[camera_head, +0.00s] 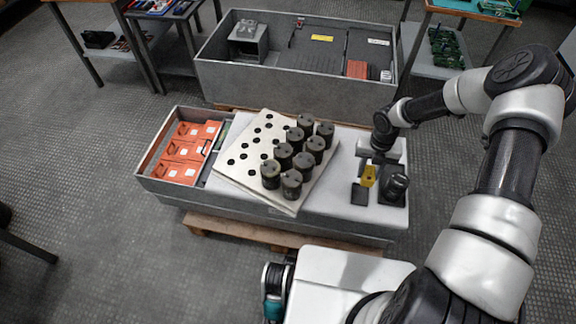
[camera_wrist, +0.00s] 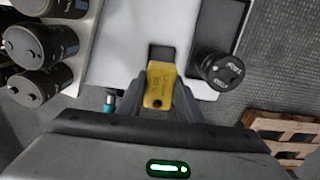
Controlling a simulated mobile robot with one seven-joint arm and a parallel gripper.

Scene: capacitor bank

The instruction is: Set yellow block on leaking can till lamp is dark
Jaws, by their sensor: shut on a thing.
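My gripper (camera_wrist: 158,104) is shut on the yellow block (camera_wrist: 160,78), which has dark marks and a round hole. The block (camera_head: 368,176) is held above the white top, over or near a small dark square pad (camera_head: 360,194); its exact height is unclear. A lone black can (camera_head: 397,188) stands just right of the block on a dark base (camera_wrist: 220,22). The can (camera_wrist: 222,72) is apart from the block in the wrist view. Several black cans (camera_head: 303,160) stand on a pale holed board (camera_head: 240,165). I cannot tell which can leaks, and I make out no lamp.
Orange boxes (camera_head: 185,152) fill the left end of the grey crate (camera_head: 160,190). A larger grey bin (camera_head: 290,88) stands behind. The white top (camera_head: 335,200) has clear room between board and pad. A wooden pallet (camera_wrist: 284,135) shows at right in the wrist view.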

